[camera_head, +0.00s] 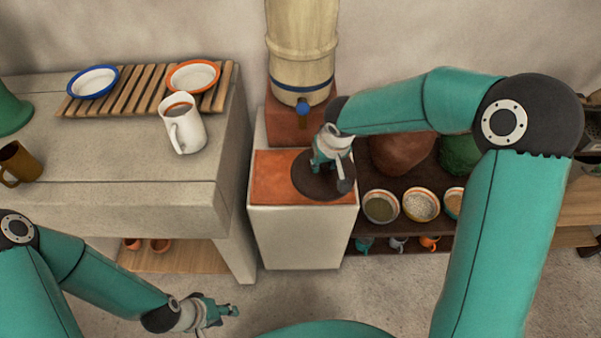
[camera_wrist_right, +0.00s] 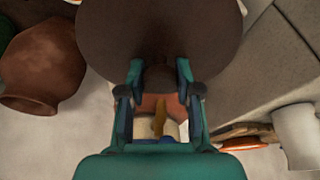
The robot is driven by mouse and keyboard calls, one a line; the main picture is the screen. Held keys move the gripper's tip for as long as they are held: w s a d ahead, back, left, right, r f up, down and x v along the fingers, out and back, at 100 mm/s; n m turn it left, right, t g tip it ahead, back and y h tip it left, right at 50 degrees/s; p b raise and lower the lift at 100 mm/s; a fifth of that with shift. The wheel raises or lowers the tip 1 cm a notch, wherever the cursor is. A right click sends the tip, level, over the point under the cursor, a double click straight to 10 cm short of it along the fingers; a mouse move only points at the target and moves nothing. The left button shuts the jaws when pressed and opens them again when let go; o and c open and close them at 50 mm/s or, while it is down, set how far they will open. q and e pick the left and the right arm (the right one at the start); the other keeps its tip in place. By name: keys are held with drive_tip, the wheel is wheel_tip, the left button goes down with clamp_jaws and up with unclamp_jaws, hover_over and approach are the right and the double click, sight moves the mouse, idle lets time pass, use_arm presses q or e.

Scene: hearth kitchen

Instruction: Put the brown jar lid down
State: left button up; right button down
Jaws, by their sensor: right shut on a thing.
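The brown jar lid (camera_head: 313,187) is a dark round disc over the terracotta-topped white block in the head view. My right gripper (camera_head: 331,165) is above it, shut on its knob. In the right wrist view, the lid (camera_wrist_right: 160,25) fills the top, and its knob (camera_wrist_right: 159,78) sits between the two fingers of the right gripper (camera_wrist_right: 160,72). I cannot tell whether the lid touches the block top. My left gripper (camera_head: 228,310) is low at the front, over the floor and away from the lid; its finger opening is unclear.
The terracotta top (camera_head: 270,165) has some bare room left of the lid. A beige jar with a tap (camera_head: 302,55) stands close behind. A counter at left holds a white mug (camera_head: 184,130), slatted rack (camera_head: 137,88) and plates. Bowls (camera_head: 381,207) stand on the shelf at right.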

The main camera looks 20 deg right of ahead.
drive_tip(key=shift+w+a, duration=0.1)
drive_tip(key=shift+a, duration=0.25)
drive_tip(key=shift+a+f, duration=0.1)
drive_tip(key=s+a+f+n+b, duration=0.1)
drive_tip(key=s+a+f+b, duration=0.15)
drive_tip(key=f+b, duration=0.6)
drive_tip(key=s+a+f+b, duration=0.1)
drive_tip(key=a+f+b, duration=0.3)
drive_tip(key=b, duration=0.7)
drive_tip(key=w+d+p, duration=0.1)
drive_tip(key=w+d, duration=0.1)
drive_tip(key=w, duration=0.3)
drive_tip(key=w+d+p, duration=0.1)
drive_tip(key=w+d, duration=0.1)
drive_tip(key=w, duration=0.4)
drive_tip(key=w+d+f, duration=0.1)
drive_tip(key=w+d, duration=0.1)
drive_tip(key=w, duration=0.3)
drive_tip(key=shift+w+p, duration=0.25)
drive_tip(key=shift+p, duration=0.15)
wheel_tip(320, 180, down, 4)
drive_tip(key=shift+w+d+r+b, duration=0.1)
drive_tip(key=shift+r+b, duration=0.05)
drive_tip(key=shift+b, duration=0.15)
drive_tip(key=c, duration=0.8)
unclamp_jaws()
